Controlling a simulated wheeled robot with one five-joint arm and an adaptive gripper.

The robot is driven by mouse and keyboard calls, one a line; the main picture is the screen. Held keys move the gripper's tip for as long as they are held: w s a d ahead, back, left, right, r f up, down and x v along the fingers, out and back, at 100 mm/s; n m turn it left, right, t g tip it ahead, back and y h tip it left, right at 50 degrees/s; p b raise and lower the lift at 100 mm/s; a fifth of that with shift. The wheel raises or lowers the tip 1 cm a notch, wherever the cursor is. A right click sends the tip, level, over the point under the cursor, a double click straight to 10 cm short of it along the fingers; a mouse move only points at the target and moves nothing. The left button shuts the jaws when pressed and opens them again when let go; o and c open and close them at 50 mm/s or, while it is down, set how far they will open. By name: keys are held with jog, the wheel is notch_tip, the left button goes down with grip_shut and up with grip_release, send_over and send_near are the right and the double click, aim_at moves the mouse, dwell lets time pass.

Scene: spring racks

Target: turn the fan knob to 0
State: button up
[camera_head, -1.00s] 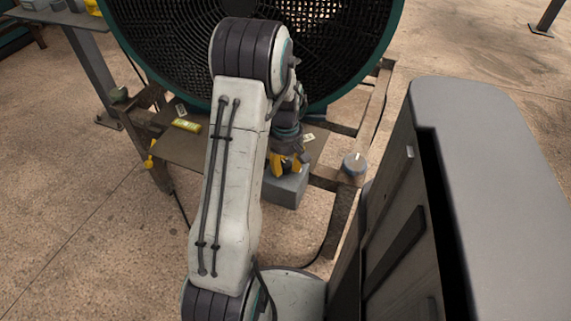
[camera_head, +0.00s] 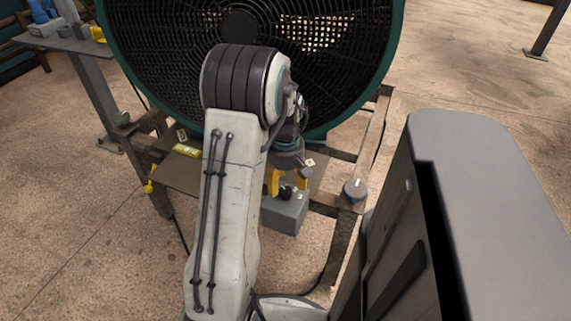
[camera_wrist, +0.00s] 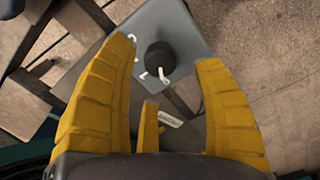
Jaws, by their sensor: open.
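The fan knob is a round black knob (camera_wrist: 160,57) on the top of a grey control box (camera_wrist: 178,22). It has a white pointer, aimed toward the bottom of the wrist view, and small white marks beside it that are hard to read. In the head view the knob (camera_head: 287,192) sits on the box (camera_head: 285,214) below the large fan. My gripper (camera_wrist: 166,62) is open, with its yellow fingers on either side of the knob and apart from it. In the head view my gripper (camera_head: 287,183) points down over the box.
The large green-rimmed fan (camera_head: 240,28) stands behind the box on a rusty frame (camera_head: 343,240). A second round grey dial (camera_head: 355,190) sits on the frame to the right. A yellow label (camera_head: 186,151) lies to the left. A side table (camera_head: 75,45) stands at upper left.

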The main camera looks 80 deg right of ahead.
aim_at(285, 190)
notch_tip(285, 190, up, 8)
dwell(0.4)
jog(key=shift+w, duration=0.1)
dwell(0.6)
jog(key=w+a+r+n+t+h+p, duration=0.15)
jog(key=w+a+r+p, duration=0.25)
jog(key=w+a+r, duration=0.55)
jog(key=w+a+r+n+g+p, duration=0.15)
jog(key=w+a+r+p, duration=0.35)
jog(key=w, duration=0.7)
jog(key=a+r+n+t+p, duration=0.1)
jog(key=a+r+p, duration=0.3)
jog(key=a, duration=0.8)
jog(key=a+r+n+t+y+p, duration=0.1)
jog(key=a+r+n+t+p, duration=0.1)
jog(key=a, duration=1.1)
notch_tip(285, 190, up, 3)
jog(key=shift+s+f+n+p, duration=0.1)
jog(key=shift+s+n+p, duration=0.4)
jog(key=shift+p, duration=0.35)
